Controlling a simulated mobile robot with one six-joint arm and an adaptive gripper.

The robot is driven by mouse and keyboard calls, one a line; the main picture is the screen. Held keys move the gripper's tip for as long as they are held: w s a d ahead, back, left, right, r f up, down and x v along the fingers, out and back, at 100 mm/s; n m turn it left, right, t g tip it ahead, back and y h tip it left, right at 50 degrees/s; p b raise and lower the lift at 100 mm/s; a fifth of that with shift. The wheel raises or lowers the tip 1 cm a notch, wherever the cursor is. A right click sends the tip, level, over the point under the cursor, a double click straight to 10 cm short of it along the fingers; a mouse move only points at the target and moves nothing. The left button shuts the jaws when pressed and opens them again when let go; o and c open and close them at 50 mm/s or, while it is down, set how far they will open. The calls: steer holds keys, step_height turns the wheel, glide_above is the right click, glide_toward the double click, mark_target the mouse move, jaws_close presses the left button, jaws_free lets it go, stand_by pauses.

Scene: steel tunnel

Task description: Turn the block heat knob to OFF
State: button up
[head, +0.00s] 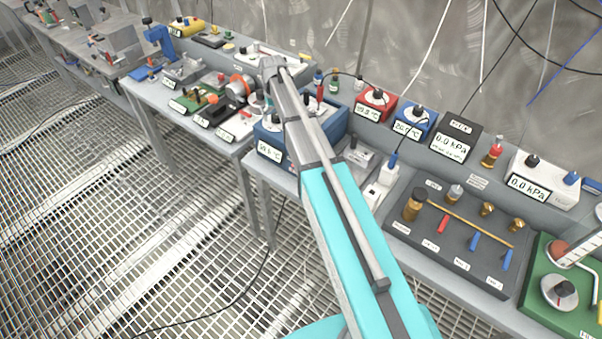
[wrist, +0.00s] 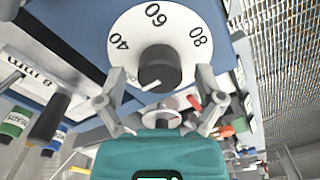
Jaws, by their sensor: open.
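In the wrist view a dark grey round knob (wrist: 160,66) stands at the centre of a white dial (wrist: 188,18) marked 40, 60 and 80. No OFF mark can be read, and the lower dial is partly hidden. The dial sits on a blue surface. My gripper (wrist: 160,77) is open, with one fingertip on each side of the knob; contact cannot be told. In the head view my arm reaches over a blue box (head: 267,135) with a lit display. The dial and my fingers are hidden or too small there.
Red (head: 376,104) and blue (head: 415,118) display units stand right of the arm. A small grey box (head: 355,152) stands near the blue box. A dark valve board (head: 455,245) lies further right. A green board (head: 207,102) and other gear crowd the left bench.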

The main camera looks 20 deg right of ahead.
mark_target(276, 115)
steer(key=m, duration=1.4)
steer(key=shift+m, duration=0.3)
step_height(276, 115, up, 14)
steer(key=p, duration=1.4)
steer(key=s+f+n+b, duration=0.3)
steer(key=s+n, duration=0.1)
steer(key=s, duration=0.6)
steer(key=s+f+n+b, duration=0.4)
steer(key=s+n, duration=0.1)
steer(key=s, duration=0.5)
steer(key=s+f+n+b, duration=0.4)
steer(key=s, duration=0.6)
steer(key=shift+d+n, duration=0.15)
steer(key=shift+n, duration=0.15)
steer(key=shift+s, duration=0.2)
